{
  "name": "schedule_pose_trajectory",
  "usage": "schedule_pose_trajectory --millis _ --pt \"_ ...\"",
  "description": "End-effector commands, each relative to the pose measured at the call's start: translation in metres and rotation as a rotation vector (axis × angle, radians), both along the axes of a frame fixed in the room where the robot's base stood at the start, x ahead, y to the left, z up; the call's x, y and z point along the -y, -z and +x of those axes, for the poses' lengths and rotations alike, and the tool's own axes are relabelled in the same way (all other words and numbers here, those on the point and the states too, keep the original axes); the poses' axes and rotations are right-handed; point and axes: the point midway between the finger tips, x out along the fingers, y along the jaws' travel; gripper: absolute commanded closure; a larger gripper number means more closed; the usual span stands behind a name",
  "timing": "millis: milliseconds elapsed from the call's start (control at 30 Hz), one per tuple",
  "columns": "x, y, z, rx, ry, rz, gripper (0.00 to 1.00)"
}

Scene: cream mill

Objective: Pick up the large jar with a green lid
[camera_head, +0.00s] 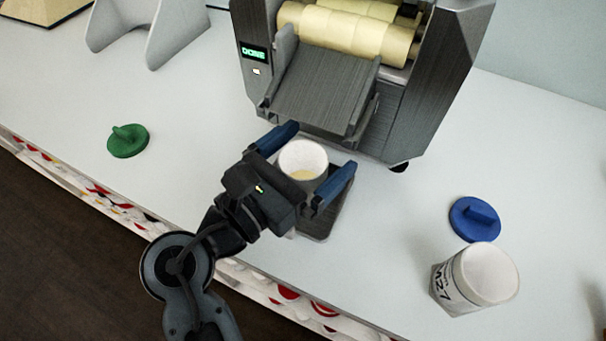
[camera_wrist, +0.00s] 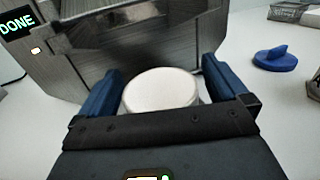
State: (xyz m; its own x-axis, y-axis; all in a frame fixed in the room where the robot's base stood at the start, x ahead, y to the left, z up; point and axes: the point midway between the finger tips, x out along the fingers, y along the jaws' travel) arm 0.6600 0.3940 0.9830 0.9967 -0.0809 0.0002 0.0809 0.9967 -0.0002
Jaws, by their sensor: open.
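A white open jar (camera_head: 303,157) with a little pale yellow content stands on the small tray (camera_head: 322,222) below the mill's chute. My gripper (camera_head: 325,147) is open, with one blue finger on each side of this jar. In the wrist view the jar's white top (camera_wrist: 160,91) shows between the two fingers; I cannot tell whether they touch it. The jar's lower part is hidden by my gripper. A green lid (camera_head: 128,141) with a raised grip lies alone on the counter at the left. No jar in view wears a green lid.
The grey mill (camera_head: 430,90) with cream rollers (camera_head: 345,33) stands behind the jar, its display reading DONE. A second white jar (camera_head: 480,275) with dark lettering and a blue lid (camera_head: 475,219) are at the right. The counter (camera_head: 200,110) between green lid and mill is clear.

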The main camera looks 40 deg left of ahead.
Motion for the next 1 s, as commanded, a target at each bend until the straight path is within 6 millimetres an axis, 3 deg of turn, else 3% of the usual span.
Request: schedule_pose_trajectory --millis 67,600,1000 --pt "0.0001 0.0000 -0.0001 0.000 0.000 0.000 0.02" --pt "0.0001 -0.0001 -0.0003 0.000 0.000 0.000 0.53" --pt "0.0004 -0.0078 0.0002 0.000 0.001 0.002 0.54"
